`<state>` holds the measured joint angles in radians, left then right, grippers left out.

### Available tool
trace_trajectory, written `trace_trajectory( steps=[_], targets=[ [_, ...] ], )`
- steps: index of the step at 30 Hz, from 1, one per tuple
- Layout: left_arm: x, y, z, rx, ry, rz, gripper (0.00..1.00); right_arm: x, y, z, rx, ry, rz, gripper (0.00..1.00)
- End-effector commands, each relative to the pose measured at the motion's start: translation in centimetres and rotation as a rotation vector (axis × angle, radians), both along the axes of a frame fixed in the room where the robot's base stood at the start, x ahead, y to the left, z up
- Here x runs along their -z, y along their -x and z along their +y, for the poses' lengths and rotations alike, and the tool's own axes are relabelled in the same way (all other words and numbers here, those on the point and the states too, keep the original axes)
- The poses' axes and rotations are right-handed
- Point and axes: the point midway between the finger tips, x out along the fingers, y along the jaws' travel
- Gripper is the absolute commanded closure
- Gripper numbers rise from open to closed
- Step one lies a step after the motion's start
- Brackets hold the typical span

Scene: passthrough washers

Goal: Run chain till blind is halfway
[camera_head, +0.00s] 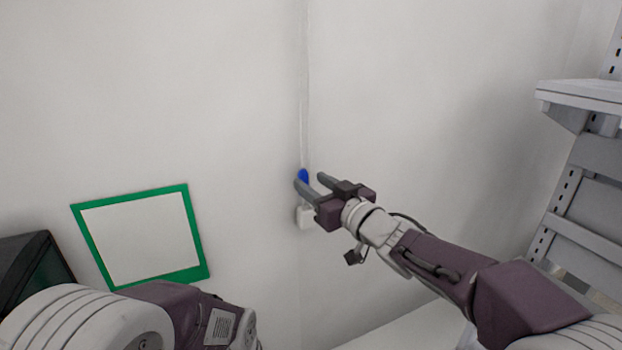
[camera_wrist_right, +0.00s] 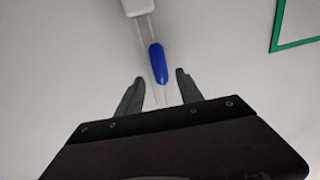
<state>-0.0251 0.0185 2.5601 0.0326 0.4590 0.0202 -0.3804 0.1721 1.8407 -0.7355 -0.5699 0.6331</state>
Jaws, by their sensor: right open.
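The bead chain (camera_head: 304,110) hangs as a thin pale line down the wall corner. A blue piece (camera_head: 303,175) is on it, and in the right wrist view this blue piece (camera_wrist_right: 157,64) lies just beyond the fingertips, on one of two thin strands. My right gripper (camera_head: 309,179) is open at the chain. In the wrist view, the strands run into the gap between the fingers of this gripper (camera_wrist_right: 159,76), and nothing is clamped. A white holder (camera_head: 305,217) sits at the chain's lower end. The blind is out of view. My left gripper is out of view.
A green-framed white panel (camera_head: 143,238) is on the left wall. A grey shelf rack (camera_head: 590,175) stands at the right. A dark box-like object (camera_head: 35,268) is at the left edge. A pale surface (camera_head: 420,328) lies below my right arm.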

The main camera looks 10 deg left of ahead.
Motion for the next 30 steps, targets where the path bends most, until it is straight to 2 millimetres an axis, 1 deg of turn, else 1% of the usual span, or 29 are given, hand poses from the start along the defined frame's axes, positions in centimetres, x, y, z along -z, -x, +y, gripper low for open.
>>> trace_trajectory(
  steps=[1,4,12,13,14,15,17,18,30],
  targets=[
    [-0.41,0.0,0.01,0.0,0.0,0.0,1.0,-0.12,-0.53,0.56,-0.002,0.001,0.001,0.56],
    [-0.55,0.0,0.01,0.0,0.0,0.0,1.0,-0.02,-1.17,1.11,0.0,0.002,0.001,0.56],
    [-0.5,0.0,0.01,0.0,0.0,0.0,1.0,0.06,-1.38,1.26,0.001,0.001,0.001,0.56],
    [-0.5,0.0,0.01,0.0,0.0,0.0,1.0,0.06,-1.38,1.26,0.001,0.001,0.001,0.62],
    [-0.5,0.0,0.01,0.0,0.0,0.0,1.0,0.06,-1.37,1.25,0.001,0.001,0.0,0.7],
    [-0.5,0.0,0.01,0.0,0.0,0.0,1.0,0.06,-1.37,1.25,0.001,0.001,0.0,0.81],
    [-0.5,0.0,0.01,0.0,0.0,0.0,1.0,0.06,-1.37,1.24,0.001,0.001,0.0,0.98],
    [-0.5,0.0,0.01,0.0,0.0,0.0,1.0,0.07,-1.37,1.24,0.001,0.002,0.001,1.0],
    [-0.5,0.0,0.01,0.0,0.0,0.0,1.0,0.09,-1.38,1.25,0.0,0.003,0.0,1.0]
  ],
)
